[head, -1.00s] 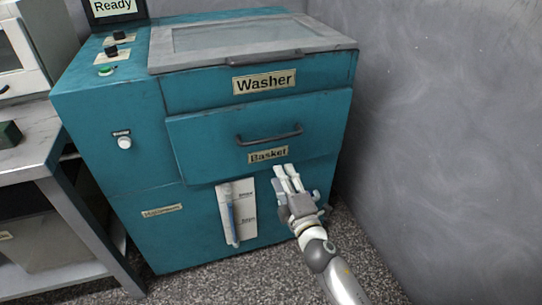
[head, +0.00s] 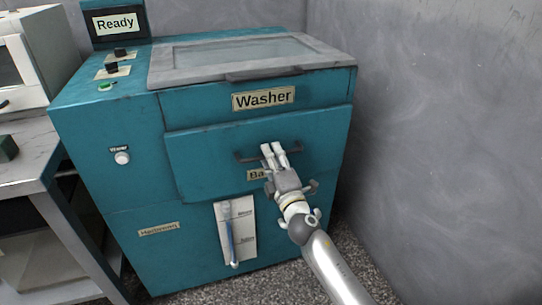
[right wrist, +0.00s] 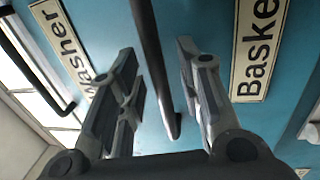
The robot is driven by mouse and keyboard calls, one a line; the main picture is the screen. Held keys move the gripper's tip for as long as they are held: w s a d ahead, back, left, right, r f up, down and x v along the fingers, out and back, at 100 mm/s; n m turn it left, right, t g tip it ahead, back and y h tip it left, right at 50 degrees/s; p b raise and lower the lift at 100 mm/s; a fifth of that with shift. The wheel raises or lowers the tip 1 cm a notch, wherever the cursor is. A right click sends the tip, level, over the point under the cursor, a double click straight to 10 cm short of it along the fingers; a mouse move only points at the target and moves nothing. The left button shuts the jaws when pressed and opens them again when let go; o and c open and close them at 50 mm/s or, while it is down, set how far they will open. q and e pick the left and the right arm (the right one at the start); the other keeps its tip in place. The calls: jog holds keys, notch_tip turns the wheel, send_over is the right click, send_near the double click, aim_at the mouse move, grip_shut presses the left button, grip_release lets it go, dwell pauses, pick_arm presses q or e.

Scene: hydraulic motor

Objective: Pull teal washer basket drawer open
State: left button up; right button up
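The teal washer (head: 185,115) stands against the grey wall, with a "Washer" label on its upper front. Its basket drawer (head: 205,150) is a teal panel below that label, with its lower edge standing a little proud of the body. A dark bar handle (head: 247,157) runs across the drawer; my right gripper covers part of it and of the "Basket" label. My right gripper (head: 272,148) is at the handle. In the right wrist view my right gripper (right wrist: 157,55) is open, with the handle bar (right wrist: 151,60) between its fingers. My left gripper is not in view.
A grey lid (head: 250,60) covers the washer top, with a control panel and "Ready" screen (head: 115,23) at its left. A level gauge (head: 234,232) is below the drawer. A metal bench (head: 30,165) stands left; a grey wall (head: 440,130) closes the right side.

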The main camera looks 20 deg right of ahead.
jog(key=shift+w+r, duration=0.1)
jog(key=shift+w, duration=0.35)
grip_shut()
